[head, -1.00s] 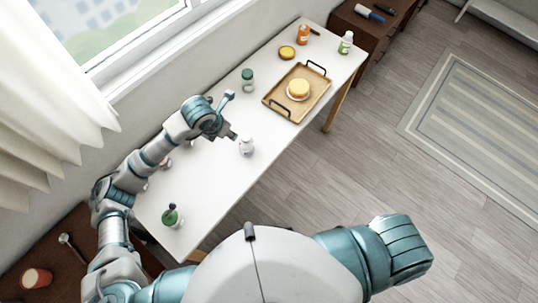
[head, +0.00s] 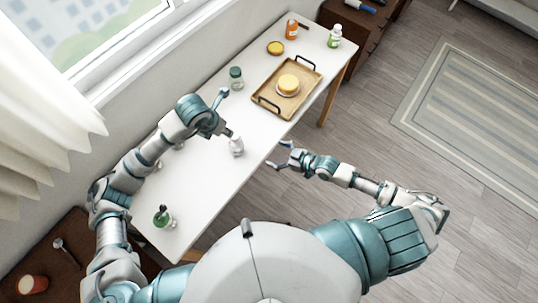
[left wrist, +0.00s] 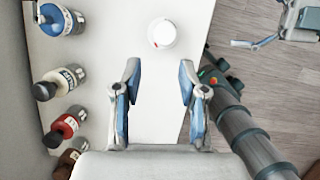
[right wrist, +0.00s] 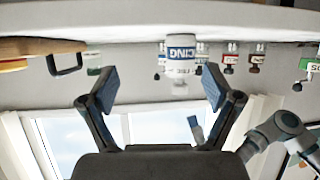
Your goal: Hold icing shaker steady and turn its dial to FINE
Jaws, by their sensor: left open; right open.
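The icing shaker (head: 237,146) is a small white container standing upright on the white table, near its front edge. The left wrist view shows its round white top (left wrist: 162,33) just beyond the fingertips. My right gripper (head: 279,155) is open and empty, off the table's front edge, pointing at the shaker.
A wooden tray (head: 262,98) with a yellow-topped cake (head: 288,84) lies right of the shaker. Several labelled bottles (left wrist: 62,80) line the wall side. A green bottle (head: 162,217) stands at the table's left end.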

